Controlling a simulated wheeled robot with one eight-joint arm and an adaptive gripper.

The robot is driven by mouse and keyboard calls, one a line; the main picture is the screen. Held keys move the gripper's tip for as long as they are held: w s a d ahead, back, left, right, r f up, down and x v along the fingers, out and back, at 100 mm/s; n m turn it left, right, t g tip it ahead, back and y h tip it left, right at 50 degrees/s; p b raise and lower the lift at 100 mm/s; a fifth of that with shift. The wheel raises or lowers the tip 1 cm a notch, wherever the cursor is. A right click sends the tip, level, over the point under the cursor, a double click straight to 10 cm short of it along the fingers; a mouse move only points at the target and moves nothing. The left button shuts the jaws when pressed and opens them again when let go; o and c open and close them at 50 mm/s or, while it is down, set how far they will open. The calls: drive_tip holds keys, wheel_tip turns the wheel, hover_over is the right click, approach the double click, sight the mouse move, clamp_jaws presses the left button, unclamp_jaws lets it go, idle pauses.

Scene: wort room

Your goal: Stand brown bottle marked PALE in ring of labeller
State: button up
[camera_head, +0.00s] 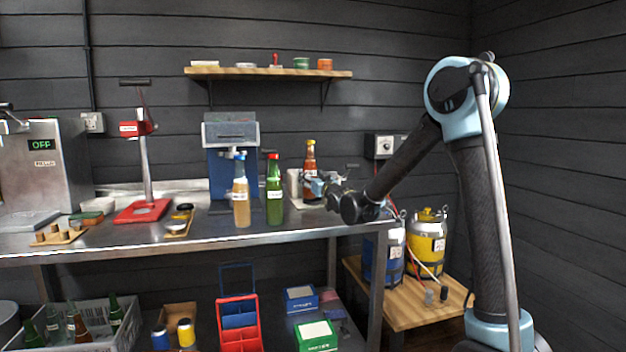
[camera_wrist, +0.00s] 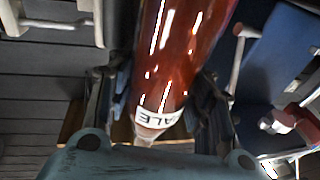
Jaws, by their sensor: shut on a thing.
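I cannot tell whether the base touches the bench. A cream device (camera_head: 294,181) just behind and left of the bottle may be the labeller. Its ring is not visible.
A green bottle (camera_head: 274,190) and an amber bottle with a blue cap (camera_head: 241,192) stand left of my gripper. A blue machine (camera_head: 222,160) and a red lever press (camera_head: 142,210) stand farther left. A wooden shelf (camera_head: 270,73) hangs above. The bench front is mostly clear.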

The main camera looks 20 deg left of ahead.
sight(315, 169)
drive_tip(key=shift+w, duration=0.3)
drive_tip(key=shift+s+d+r, duration=0.2)
drive_tip(key=shift+d+r, duration=0.15)
drive_tip(key=shift+r, duration=0.4)
drive_tip(key=shift+d+r, duration=0.15)
drive_tip(key=shift+r, duration=0.95)
